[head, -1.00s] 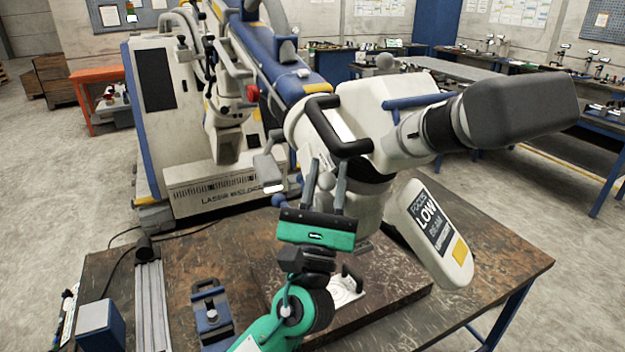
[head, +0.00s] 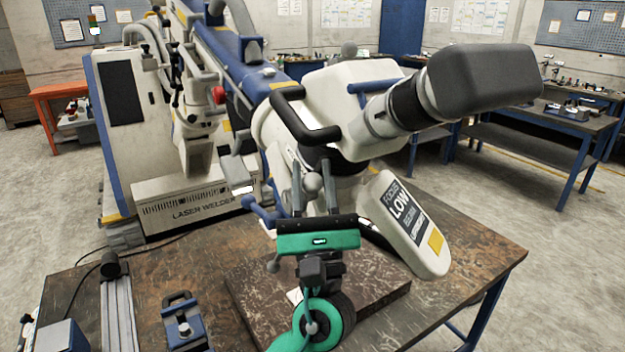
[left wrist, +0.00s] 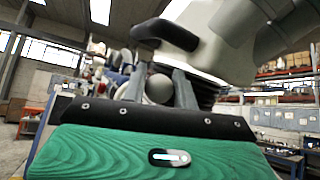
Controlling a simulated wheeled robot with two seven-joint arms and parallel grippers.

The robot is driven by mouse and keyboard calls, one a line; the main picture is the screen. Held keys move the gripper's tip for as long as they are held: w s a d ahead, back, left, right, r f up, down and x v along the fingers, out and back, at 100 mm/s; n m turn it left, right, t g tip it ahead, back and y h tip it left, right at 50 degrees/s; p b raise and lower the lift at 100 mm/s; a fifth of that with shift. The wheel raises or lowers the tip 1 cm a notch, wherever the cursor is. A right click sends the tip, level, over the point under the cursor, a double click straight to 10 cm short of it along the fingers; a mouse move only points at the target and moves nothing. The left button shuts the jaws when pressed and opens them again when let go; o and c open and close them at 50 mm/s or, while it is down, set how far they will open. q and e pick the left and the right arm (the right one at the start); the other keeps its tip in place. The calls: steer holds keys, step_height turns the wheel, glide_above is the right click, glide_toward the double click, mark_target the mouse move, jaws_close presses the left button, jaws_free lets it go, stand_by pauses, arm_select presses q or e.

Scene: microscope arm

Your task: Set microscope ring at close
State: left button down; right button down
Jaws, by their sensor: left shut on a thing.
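The microscope (head: 365,90) is a white head with a dark eyepiece (head: 485,80), a black curved handle (head: 297,115) and a hanging white panel (head: 405,222) marked FOCUS LOW. I cannot single out which part is the ring. My left gripper (head: 313,180) is under the head, its grey fingers pointing up on either side of a small grey ball knob (head: 314,184). The left wrist view also shows the ball knob (left wrist: 159,88) between the fingers, below the handle (left wrist: 167,34). The gripper is shut on it. My right gripper is out of view.
The brown workbench (head: 455,245) lies below, with a dark raised slab (head: 375,285), a blue clamp block (head: 185,322) and a metal rail (head: 118,315) on it. The laser welder cabinet (head: 120,100) stands behind left. Bare bench shows at the right.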

arm_select(q)
steer(key=c, duration=1.3)
jaws_free()
steer(key=shift+w+f, duration=0.1)
steer(key=shift+c, duration=0.2)
steer(key=shift+o, duration=1.4)
steer(key=shift+w+a, duration=0.15)
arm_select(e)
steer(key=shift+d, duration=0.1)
arm_select(q)
steer(key=shift+s+f, duration=0.2)
steer(key=shift+s, duration=0.05)
steer(key=b+v, duration=0.5)
steer(key=v, duration=0.8)
steer(key=shift+b, duration=0.4)
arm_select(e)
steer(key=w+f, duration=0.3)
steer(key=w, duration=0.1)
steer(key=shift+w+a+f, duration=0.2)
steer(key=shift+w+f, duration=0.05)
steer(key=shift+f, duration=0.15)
arm_select(q)
steer(key=shift+s+f, duration=0.1)
steer(key=shift+f, duration=0.05)
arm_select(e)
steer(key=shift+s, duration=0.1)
